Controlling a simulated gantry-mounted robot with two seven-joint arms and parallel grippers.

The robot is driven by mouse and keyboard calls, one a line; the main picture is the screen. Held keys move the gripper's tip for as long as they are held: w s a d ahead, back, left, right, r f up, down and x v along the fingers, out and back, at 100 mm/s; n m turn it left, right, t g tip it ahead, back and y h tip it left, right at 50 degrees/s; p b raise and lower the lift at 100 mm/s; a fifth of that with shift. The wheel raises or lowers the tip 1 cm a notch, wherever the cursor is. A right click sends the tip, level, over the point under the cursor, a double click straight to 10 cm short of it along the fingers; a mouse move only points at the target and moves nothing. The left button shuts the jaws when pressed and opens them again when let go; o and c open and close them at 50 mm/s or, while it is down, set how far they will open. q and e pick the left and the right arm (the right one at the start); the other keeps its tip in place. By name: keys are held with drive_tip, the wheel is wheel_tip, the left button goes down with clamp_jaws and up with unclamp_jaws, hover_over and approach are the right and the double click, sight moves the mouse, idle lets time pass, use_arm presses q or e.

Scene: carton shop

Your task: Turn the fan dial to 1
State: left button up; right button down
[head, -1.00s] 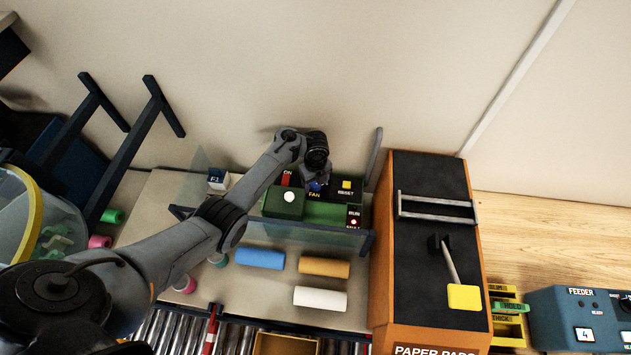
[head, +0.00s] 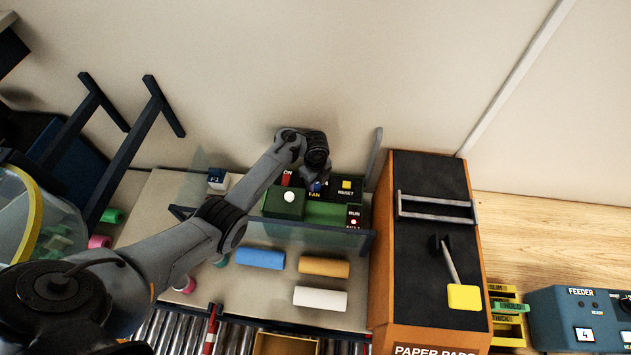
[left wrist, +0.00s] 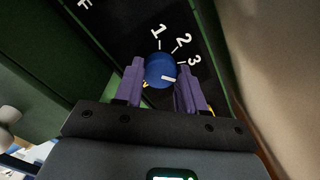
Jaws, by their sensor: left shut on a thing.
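The fan dial is a small blue knob (left wrist: 160,69) with a short white mark, set in a black panel (left wrist: 125,42). In the left wrist view the white numbers 1, 2 and 3 sit in an arc above and right of it. The mark lies at the knob's lower right, closest to the 3 side; its exact setting is hard to tell. My left gripper (left wrist: 161,85) is shut on the dial, one purple finger on each side. In the head view the dial (head: 316,187) is partly hidden under my left gripper (head: 315,181). My right gripper is not in view.
The green control box (head: 326,212) carries a white button, a red ON switch and a yellow RESET button. A clear guard (head: 300,235) stands before it. Blue, orange and white rolls (head: 320,299) lie in front. An orange-sided cabinet (head: 382,270) stands close on the right.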

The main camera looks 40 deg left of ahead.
use_arm(q)
drive_tip(key=n, duration=1)
drive_tip(key=shift+n, duration=0.4)
drive_tip(key=n, duration=0.5)
drive_tip(key=shift+r+n, duration=0.1)
drive_tip(key=shift+n, duration=0.2)
drive_tip(key=n, duration=0.5)
drive_tip(key=shift+n, duration=0.3)
drive_tip(key=o, duration=1.1)
drive_tip(key=shift+c, duration=0.2)
